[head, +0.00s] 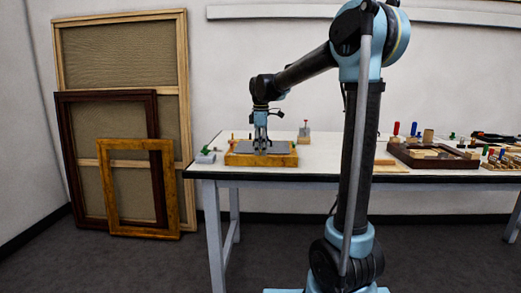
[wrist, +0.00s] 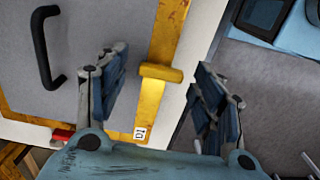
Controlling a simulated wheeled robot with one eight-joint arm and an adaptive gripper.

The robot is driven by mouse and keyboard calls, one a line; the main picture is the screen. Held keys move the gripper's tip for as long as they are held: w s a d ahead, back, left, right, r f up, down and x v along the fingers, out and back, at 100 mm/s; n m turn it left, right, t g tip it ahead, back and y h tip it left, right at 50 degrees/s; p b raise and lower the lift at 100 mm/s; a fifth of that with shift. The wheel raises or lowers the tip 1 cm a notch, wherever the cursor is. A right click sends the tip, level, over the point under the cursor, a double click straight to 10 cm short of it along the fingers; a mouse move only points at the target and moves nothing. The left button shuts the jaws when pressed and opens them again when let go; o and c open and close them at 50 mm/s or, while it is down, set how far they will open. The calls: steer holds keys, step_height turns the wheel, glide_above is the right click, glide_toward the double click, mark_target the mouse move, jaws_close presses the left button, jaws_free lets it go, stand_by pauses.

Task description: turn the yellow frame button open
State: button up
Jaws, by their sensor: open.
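The yellow frame button (wrist: 161,72) shows in the wrist view as a short bar between my gripper's fingers, lying across the inner edge of the gilt frame toward the grey panel. The gilt frame (wrist: 168,30) borders the grey panel (wrist: 90,25), which carries a black handle (wrist: 43,45). My gripper (wrist: 160,80) is open, with one finger on each side of the button; I cannot tell whether either touches it. In the head view my gripper (head: 261,146) points down over the frame (head: 262,159) on the table. The button is too small to make out there.
The white table (head: 340,150) holds the frame near its left end. A green-topped item (head: 205,155) sits left of it and a small block with a red-topped pin (head: 304,132) behind. A dark tray (head: 432,156) stands right. Empty frames (head: 138,185) lean on the wall.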

steer(key=shift+f, duration=0.1)
steer(key=c, duration=1)
steer(key=shift+a, duration=0.1)
steer(key=shift+c, duration=0.2)
steer(key=shift+m, duration=0.3)
steer(key=m, duration=0.3)
steer(key=shift+m, duration=0.3)
steer(key=m, duration=0.4)
steer(key=shift+m, duration=0.3)
steer(key=m, duration=0.4)
steer(key=shift+w, duration=0.1)
steer(key=m, duration=0.5)
